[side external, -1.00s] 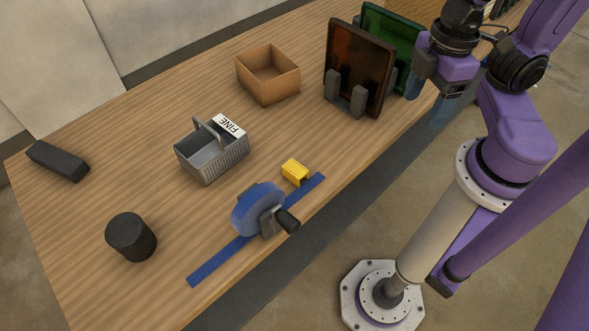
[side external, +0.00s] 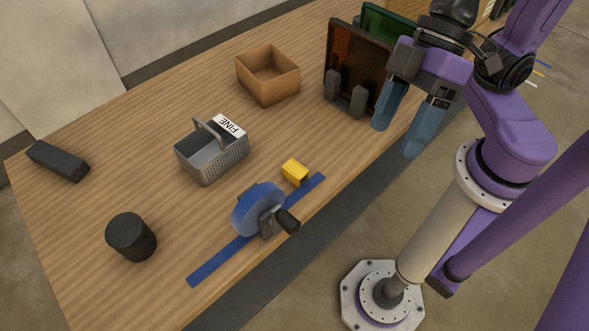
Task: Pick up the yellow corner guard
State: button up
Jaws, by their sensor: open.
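The yellow corner guard (side external: 295,172) is a small bent piece lying on the wooden table, close to its front edge. It sits just behind the right part of a blue strip (side external: 218,262) and to the right of a blue disc (side external: 257,210). My gripper (side external: 395,143) has two blue fingers spread apart with nothing between them. It is above the table's front edge, to the right of the guard and clearly apart from it, in front of the dark amber panel.
A grey basket (side external: 211,158) with a FINE label stands behind the guard. A cardboard box (side external: 267,76), an amber panel (side external: 352,70) in grey holders and a green panel (side external: 388,24) stand further back. A black cylinder (side external: 131,237) and black block (side external: 58,160) are left. Table between guard and amber panel is clear.

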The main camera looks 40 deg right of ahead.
jog(key=w+a+r+m+t+y, duration=0.1)
jog(key=w+a+m+t+y, duration=0.2)
jog(key=a, duration=0.5)
jog(key=m+t+h, duration=0.9)
jog(key=t, duration=0.2)
send_over(297, 170)
jog(key=s, duration=0.5)
jog(key=f, duration=0.1)
jog(key=shift+y, duration=0.4)
jog(key=f, duration=2.6)
jog(key=shift+w+d+f, duration=0.15)
jog(key=shift+w+f, duration=0.05)
jog(key=shift+f, duration=0.05)
jog(key=shift+w+f, duration=0.35)
jog(key=shift+w, duration=0.05)
jog(key=x, duration=0.6)
jog(key=shift+w, duration=0.3)
jog(key=c, duration=1)
